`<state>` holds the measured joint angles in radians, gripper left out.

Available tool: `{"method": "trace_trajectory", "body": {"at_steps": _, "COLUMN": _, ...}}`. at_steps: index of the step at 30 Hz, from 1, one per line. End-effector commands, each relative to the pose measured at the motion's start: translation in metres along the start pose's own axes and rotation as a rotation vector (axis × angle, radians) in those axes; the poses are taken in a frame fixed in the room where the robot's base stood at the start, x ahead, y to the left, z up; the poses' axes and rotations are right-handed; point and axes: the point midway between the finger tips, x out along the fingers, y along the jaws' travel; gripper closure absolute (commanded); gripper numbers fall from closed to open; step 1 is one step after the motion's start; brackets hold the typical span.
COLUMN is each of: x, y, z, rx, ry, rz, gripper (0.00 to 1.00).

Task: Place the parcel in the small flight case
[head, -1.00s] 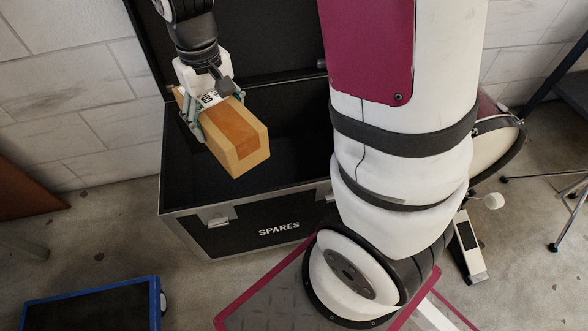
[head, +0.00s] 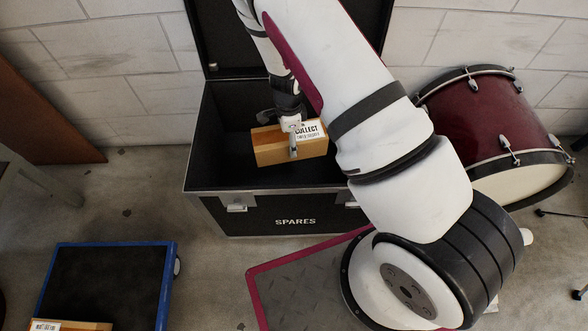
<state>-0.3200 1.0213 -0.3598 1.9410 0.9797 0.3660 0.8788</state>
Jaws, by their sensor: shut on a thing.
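The parcel (head: 268,151) is a tan cardboard box with a white label that reads "COLLECT". My gripper (head: 293,146) is shut on it, with a finger across its near side. The parcel is held level over the open black flight case (head: 222,219), lettered "SPARES", within the outline of its opening. I cannot tell how far it is above the case floor. The case lid stands open against the wall. My arm hides the right part of the case.
A blue-edged dolly (head: 168,262) stands on the floor at lower left, with another cardboard box (head: 70,326) at its front edge. A dark red drum (head: 482,120) stands at right. A brown board (head: 35,120) leans at left. Bare floor lies between dolly and case.

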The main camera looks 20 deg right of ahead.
Motion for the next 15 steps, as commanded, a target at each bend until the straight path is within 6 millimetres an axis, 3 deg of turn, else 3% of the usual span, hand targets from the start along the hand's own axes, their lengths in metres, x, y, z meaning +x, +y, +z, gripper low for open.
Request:
{"method": "trace_trajectory", "body": {"at_steps": 6, "x": 0.029, "y": 0.0, "z": -0.013, "rx": 0.168, "ry": -0.001, "rz": 0.0, "gripper": 0.88}}
{"method": "trace_trajectory", "body": {"at_steps": 15, "x": 0.068, "y": 0.0, "z": -0.014, "rx": 0.188, "ry": -0.003, "rz": 0.0, "gripper": 0.88}}
